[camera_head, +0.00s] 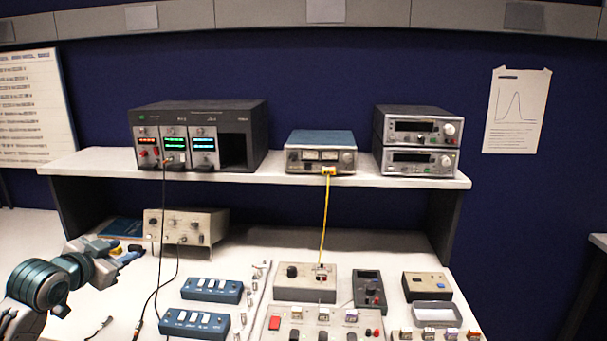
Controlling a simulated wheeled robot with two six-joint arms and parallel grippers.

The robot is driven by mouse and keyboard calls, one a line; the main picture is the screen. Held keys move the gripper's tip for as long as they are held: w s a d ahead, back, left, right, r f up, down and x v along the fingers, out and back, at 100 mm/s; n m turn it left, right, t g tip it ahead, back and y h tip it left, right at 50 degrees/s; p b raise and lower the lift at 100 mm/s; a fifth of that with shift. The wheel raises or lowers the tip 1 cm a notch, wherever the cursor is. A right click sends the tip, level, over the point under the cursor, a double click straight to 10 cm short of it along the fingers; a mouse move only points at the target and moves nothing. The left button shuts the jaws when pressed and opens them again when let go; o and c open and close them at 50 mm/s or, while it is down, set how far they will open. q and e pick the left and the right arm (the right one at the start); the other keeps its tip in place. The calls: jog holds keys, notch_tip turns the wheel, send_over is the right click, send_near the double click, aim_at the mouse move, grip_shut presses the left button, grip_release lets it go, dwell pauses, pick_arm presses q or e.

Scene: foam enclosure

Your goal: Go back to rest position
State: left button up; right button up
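My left arm comes in from the left edge, and my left gripper (128,254) is low over the left part of the white bench (255,250). It is small and dark here, with a yellow patch near it, and I cannot tell how far its fingers are apart or whether anything is between them. It is left of a beige instrument (187,226) with knobs. My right arm and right gripper are not in view.
A white shelf (260,177) carries a dark rack unit (243,120), a meter box (320,152) and two stacked instruments (417,140). A yellow cable (325,215) hangs from the meter box to a grey box (305,283). Blue switch boxes (212,290) and a black cable (158,280) occupy the bench.

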pick_arm(q)
jog(key=s+d+f+n+g, duration=0.1)
jog(key=s+d+f, duration=0.25)
jog(key=f, duration=0.35)
jog(key=s+d+f+g, duration=0.2)
jog(key=s+f, duration=0.3)
jog(key=f, duration=0.2)
jog(key=s+d+f+n+g, duration=0.1)
jog(key=s+d+f, duration=0.2)
jog(key=s+f, duration=0.25)
jog(key=s+d+f+n+g+y, duration=0.15)
jog(key=s+f, duration=0.25)
jog(key=s, duration=0.4)
jog(key=s+d+f+n+g, duration=0.1)
jog(key=s+d+f+g, duration=0.2)
jog(key=s, duration=0.6)
jog(key=s+d+f+n+g+y, duration=0.15)
jog(key=s+f, duration=0.25)
jog(key=s, duration=0.4)
jog(key=a+f+g, duration=0.2)
jog(key=a+f, duration=0.1)
jog(key=f, duration=2.7)
jog(key=s+a+f+g, duration=0.1)
jog(key=s+f, duration=1.7)
jog(key=f, duration=0.1)
jog(key=shift+s+a+f+h, duration=0.15)
jog(key=shift+a+f+h, duration=0.1)
jog(key=shift+f+h, duration=0.15)
